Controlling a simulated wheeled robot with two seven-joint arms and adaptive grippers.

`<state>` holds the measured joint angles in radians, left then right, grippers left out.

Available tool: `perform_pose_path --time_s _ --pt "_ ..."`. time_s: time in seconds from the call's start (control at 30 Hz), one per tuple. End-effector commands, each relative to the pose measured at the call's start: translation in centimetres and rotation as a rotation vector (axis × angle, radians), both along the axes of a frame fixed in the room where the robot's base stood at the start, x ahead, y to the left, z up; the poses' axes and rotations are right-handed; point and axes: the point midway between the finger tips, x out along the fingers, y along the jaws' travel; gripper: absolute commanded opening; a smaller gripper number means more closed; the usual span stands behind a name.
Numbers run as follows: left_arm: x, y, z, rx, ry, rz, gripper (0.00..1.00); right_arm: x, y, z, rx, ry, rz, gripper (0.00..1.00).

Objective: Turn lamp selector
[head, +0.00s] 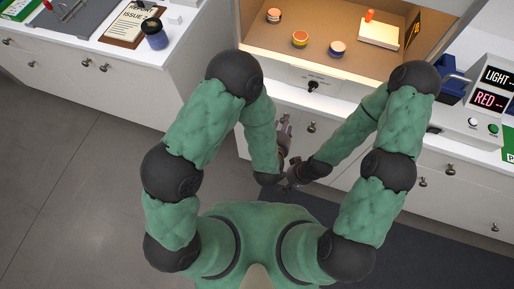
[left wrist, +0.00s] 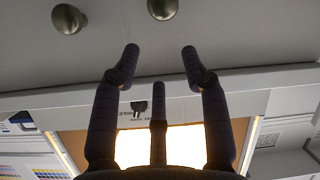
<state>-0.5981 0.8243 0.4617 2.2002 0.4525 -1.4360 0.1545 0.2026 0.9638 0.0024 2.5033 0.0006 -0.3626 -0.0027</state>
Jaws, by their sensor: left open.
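The lamp selector is a small black knob (head: 313,87) on the pale front panel below the lit booth. It also shows in the left wrist view (left wrist: 138,106), where the scene appears upside down, close beside a finger in the picture. My left gripper (head: 286,124) is below the panel, in front of the cabinet doors. Its fingers (left wrist: 159,52) are spread, with nothing between them. The knob is apart from its fingertips. My right gripper (head: 285,186) hangs low near my left wrist; it is small and dark, so its fingers are unclear.
The lit booth (head: 280,46) holds several jars and a white block (head: 379,34) with an orange-red piece on it. A display box (head: 487,100) reading LIGHT and RED stands right. A cabinet knob (head: 312,127) sticks out near my left gripper. A clipboard (head: 132,24) and dark-blue jar (head: 154,35) stand left.

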Motion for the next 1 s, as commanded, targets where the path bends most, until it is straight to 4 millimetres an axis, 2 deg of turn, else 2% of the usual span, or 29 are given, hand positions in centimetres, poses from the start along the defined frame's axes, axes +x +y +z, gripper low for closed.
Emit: perform_pose_path --time_s 0.33,0.7,1.0 --pt "-0.1 3.3 -5.1 0.023 0.203 0.009 0.45 0.0 0.0 -0.7 0.000 0.000 0.000 0.40" --pt "-1.7 6.9 -10.0 0.032 0.425 0.004 0.45 0.0 0.0 -1.3 0.000 0.000 0.000 0.40" --pt "-3.4 8.8 -12.5 0.031 0.556 -0.008 0.45 0.0 0.0 -1.6 0.000 0.000 0.000 0.40"
